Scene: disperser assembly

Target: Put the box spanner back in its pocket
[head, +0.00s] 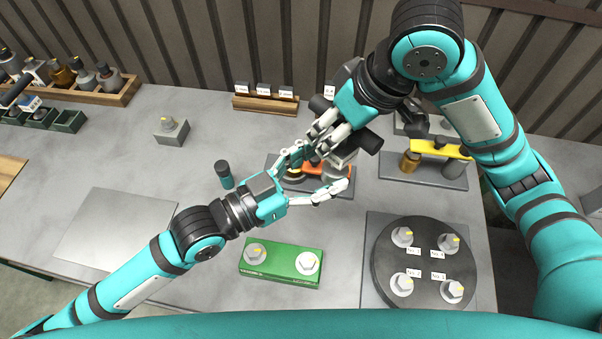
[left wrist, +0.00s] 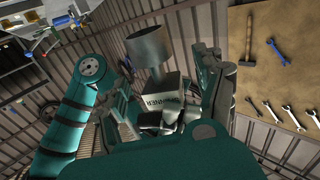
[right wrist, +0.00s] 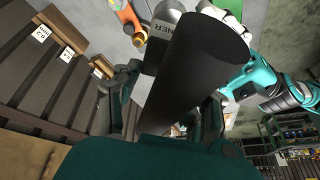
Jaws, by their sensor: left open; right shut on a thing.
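The box spanner (head: 343,155) has a grey block body and a thick black cylinder. My right gripper (head: 327,133) is shut on it and holds it over the middle of the table. The right wrist view shows its black cylinder (right wrist: 192,70) large in front of the camera. The left wrist view shows its lettered grey block (left wrist: 160,98) and a grey cylinder end, between my left fingers. My left gripper (head: 318,178) is open, with its fingers beside the spanner's lower end; contact cannot be told. I cannot make out the spanner's pocket.
Below the grippers is a dark plate (head: 343,190) with orange parts. In front are a green block (head: 281,276) with bolts and a black disc (head: 424,272) with several bolts. A labelled wooden rack (head: 265,104) stands behind. A teal-black bottle (head: 224,174) stands left.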

